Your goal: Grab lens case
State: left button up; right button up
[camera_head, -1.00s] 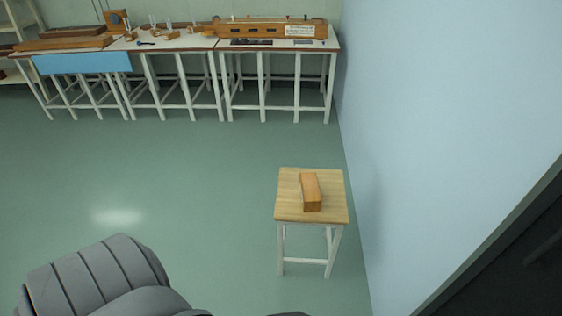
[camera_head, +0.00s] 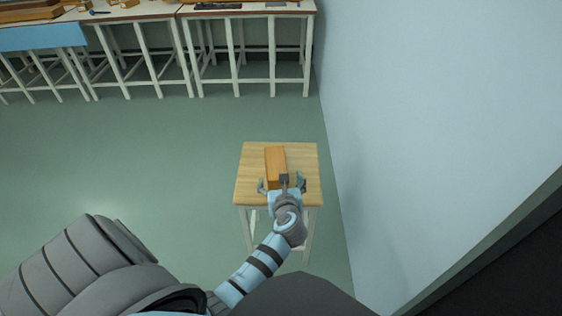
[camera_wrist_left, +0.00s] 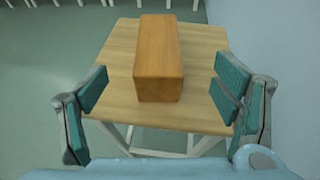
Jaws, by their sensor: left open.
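The lens case is a plain orange-brown wooden box (camera_head: 276,163), lying on a small wooden-topped stool (camera_head: 306,158) with white legs. In the left wrist view the case (camera_wrist_left: 158,62) sits upright in the picture, near the middle of the stool top (camera_wrist_left: 205,110). My left gripper (camera_head: 282,184) is open at the near edge of the stool. In the wrist view its teal-padded fingers (camera_wrist_left: 162,92) stand apart to the left and right of the near end of the case, not touching it. My right gripper is not in view.
A pale blue wall (camera_head: 420,120) runs close along the right side of the stool. Long white-legged benches (camera_head: 245,12) with instruments stand at the back. The green floor (camera_head: 130,150) to the left of the stool is clear.

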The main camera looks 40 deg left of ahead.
aim_at(277, 167)
pick_arm(q)
jog(key=x, duration=0.1)
jog(key=b+x, duration=0.1)
jog(key=x, duration=0.1)
jog(key=b+x, duration=0.1)
jog(key=shift+s+a+f, duration=0.1)
jog(key=shift+a+f, duration=0.15)
jog(key=shift+a, duration=0.25)
jog(key=x, duration=0.1)
jog(key=b+x, duration=0.1)
jog(key=x, duration=0.1)
jog(key=b+x, duration=0.1)
jog(key=shift+w+f, duration=0.45)
jog(key=b+x, duration=0.2)
jog(key=shift+w+a+f, duration=0.1)
jog(key=shift+w+a, duration=0.05)
jog(key=shift+w, duration=0.05)
jog(key=shift+w+a, duration=0.15)
jog(key=shift+w, duration=0.05)
jog(key=shift+c, duration=0.2)
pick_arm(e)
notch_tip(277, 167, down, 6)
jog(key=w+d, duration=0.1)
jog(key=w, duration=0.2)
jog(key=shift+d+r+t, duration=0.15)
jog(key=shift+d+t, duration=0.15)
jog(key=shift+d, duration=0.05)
